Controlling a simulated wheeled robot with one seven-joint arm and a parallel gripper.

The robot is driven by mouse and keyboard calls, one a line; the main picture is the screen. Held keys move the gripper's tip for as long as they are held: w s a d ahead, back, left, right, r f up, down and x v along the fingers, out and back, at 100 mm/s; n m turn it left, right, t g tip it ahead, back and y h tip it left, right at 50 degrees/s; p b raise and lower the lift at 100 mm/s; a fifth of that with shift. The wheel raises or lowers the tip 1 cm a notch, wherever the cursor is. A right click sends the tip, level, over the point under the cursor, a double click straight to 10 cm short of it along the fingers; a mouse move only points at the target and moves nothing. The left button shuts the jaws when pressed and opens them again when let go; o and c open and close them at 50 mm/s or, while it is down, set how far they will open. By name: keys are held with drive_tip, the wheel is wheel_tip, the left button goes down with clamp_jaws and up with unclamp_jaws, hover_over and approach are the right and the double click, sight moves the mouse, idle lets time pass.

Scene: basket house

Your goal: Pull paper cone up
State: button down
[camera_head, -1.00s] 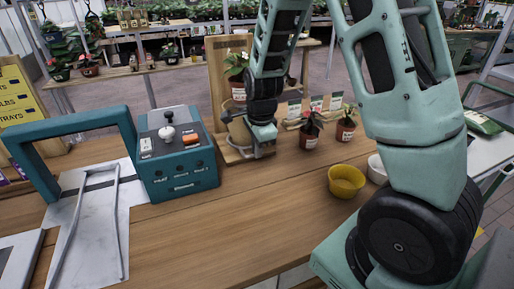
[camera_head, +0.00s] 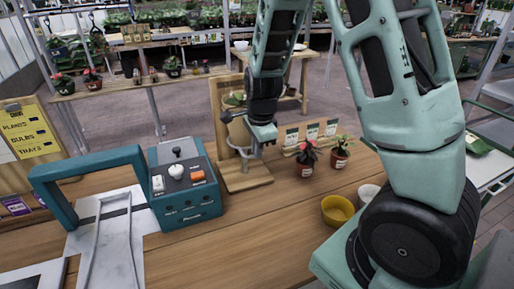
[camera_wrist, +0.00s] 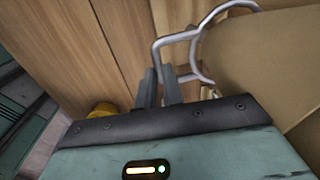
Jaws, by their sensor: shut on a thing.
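The tan paper cone (camera_head: 239,132) is at the wooden stand (camera_head: 243,178), above its base and partly hidden by my arm. In the wrist view the cone (camera_wrist: 265,60) fills the right side, close beside the fingers. A grey wire ring with a bent handle (camera_wrist: 172,40) runs around the cone. My gripper (camera_head: 258,151) is just right of the cone, above the stand's base. In the wrist view its fingers (camera_wrist: 161,88) are nearly together at the wire handle, apart from the cone's surface. The exact contact is hard to see.
Potted red plants (camera_head: 306,158) stand right of the stand. A yellow bowl (camera_head: 337,210) is nearer, beside a white one. A teal control box (camera_head: 184,190) stands left of the stand. The wooden counter (camera_head: 255,235) in front is clear.

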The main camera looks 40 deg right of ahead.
drive_tip(key=shift+w+r, duration=0.1)
drive_tip(key=shift+r, duration=0.1)
drive_tip(key=c, duration=1.5)
unclamp_jaws()
drive_tip(key=s+r, duration=0.1)
drive_tip(key=r, duration=0.4)
drive_tip(key=s+r, duration=0.1)
drive_tip(key=r, duration=0.5)
drive_tip(key=s+r, duration=0.1)
drive_tip(key=r, duration=0.5)
drive_tip(key=shift+a, duration=0.4)
